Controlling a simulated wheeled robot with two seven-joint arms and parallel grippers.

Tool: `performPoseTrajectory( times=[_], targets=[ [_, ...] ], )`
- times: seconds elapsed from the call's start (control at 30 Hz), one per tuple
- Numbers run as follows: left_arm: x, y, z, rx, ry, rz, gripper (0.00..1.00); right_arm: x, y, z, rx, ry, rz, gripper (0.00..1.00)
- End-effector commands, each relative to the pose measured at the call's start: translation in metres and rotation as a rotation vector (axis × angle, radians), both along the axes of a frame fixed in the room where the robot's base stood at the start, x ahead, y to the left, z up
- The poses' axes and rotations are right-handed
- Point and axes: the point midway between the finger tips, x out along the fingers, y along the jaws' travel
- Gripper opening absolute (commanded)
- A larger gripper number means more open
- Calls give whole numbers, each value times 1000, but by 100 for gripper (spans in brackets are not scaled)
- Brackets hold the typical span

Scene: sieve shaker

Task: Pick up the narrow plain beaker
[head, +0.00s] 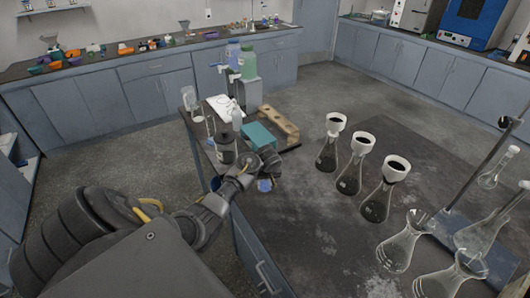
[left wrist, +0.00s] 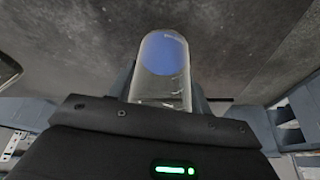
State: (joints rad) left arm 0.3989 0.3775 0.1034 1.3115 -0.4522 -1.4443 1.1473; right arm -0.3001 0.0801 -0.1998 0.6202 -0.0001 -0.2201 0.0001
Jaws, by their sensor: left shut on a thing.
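The narrow plain beaker (left wrist: 162,70) is clear and tall, with a blue round patch at its far end in the left wrist view. My left gripper (left wrist: 163,92) is shut on it, with a finger on each side and its near part hidden behind the gripper body. In the head view my left gripper (head: 266,165) is over the near left edge of the dark bench. A small bluish part of the beaker (head: 265,185) shows just below it. I cannot tell whether the beaker is clear of the bench. My right gripper is not in view.
Several flasks stand on the dark bench (head: 310,225), some with white-collared funnels like this one (head: 367,143). A dark bottle (head: 225,148), a teal box (head: 259,136) and a wooden block (head: 279,125) stand close behind my gripper. A stand (head: 470,195) is at the right.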

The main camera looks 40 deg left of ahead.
Motion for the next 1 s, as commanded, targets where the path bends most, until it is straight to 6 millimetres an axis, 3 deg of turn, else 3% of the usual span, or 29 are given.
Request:
performPoseTrajectory(
  times=[0.47,1.0],
  targets=[
    [1,-1,31,-3,-6,0,25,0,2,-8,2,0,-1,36],
    [-48,-18,91,-3,-3,0,25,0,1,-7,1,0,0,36]
  ],
)
